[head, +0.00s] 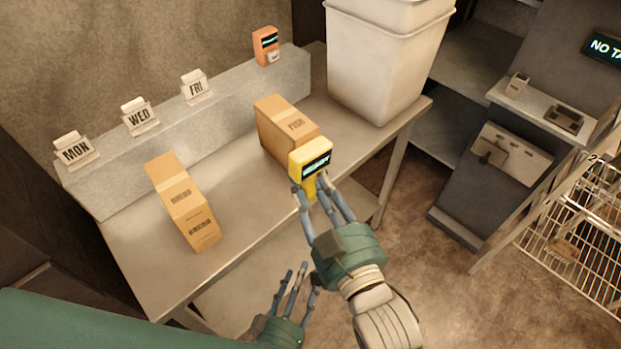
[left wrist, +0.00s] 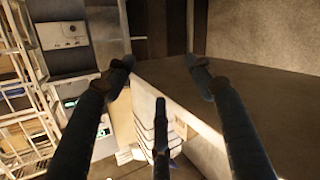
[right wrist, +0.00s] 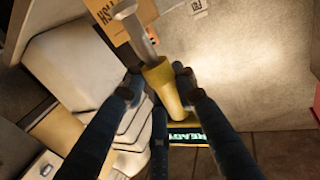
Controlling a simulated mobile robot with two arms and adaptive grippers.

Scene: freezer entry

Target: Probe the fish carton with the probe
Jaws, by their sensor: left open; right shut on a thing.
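The fish carton (head: 283,128), a brown box with a FISH label, stands on the steel table. Its labelled side shows at the top of the right wrist view (right wrist: 104,18). My right gripper (head: 309,190) is shut on the probe's yellow handle (right wrist: 166,88), in front of the carton. The probe (head: 311,158) has a dark display, reading READY in the right wrist view. Its metal shaft points toward the carton; I cannot tell whether it touches. My left gripper (head: 293,275) is open and empty, low in front of the table; its fingers also show in the left wrist view (left wrist: 158,80).
Another tan carton (head: 182,202) stands to the left on the table (head: 150,268). MON (head: 74,150), WED (head: 140,118) and FRI (head: 195,88) tags and an orange device (head: 266,46) sit on the back ledge. White bins (head: 385,60) stand at right; a wire rack (head: 575,235) is far right.

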